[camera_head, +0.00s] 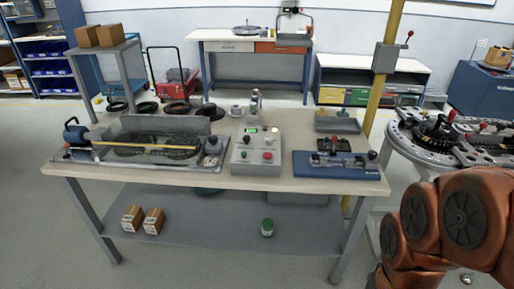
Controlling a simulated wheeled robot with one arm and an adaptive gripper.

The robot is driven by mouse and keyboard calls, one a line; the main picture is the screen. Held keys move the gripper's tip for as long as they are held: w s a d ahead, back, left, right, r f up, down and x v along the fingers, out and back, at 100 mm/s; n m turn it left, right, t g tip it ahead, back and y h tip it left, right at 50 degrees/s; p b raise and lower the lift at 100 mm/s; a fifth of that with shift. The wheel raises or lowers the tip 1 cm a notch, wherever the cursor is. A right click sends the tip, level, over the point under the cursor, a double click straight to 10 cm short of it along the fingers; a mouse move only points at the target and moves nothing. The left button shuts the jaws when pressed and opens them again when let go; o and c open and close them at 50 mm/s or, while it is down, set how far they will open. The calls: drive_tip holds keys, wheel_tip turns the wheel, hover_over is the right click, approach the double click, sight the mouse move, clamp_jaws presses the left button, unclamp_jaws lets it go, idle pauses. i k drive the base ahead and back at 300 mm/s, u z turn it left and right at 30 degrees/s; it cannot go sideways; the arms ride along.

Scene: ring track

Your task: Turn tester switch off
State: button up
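A grey tester box (257,163) stands near the middle of the workbench. Its sloped panel carries a small lit green display (251,129), a black knob, a green button (243,155) and a red button (267,156). Which of these controls is the switch, and its position, is too small to tell. My orange arm (440,225) fills the lower right, to the right of the bench and well apart from the tester. My gripper is not in view.
The workbench (215,187) holds a grey tray fixture (150,142) on the left and a blue clamp fixture (335,166) on the right. A round table (405,147) with parts stands at right, beside a yellow post (376,95). Floor in front is clear.

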sight(246, 138)
drive_tip(key=u, duration=0.65)
drive_tip(key=i, duration=1.1)
drive_tip(key=z, duration=0.05)
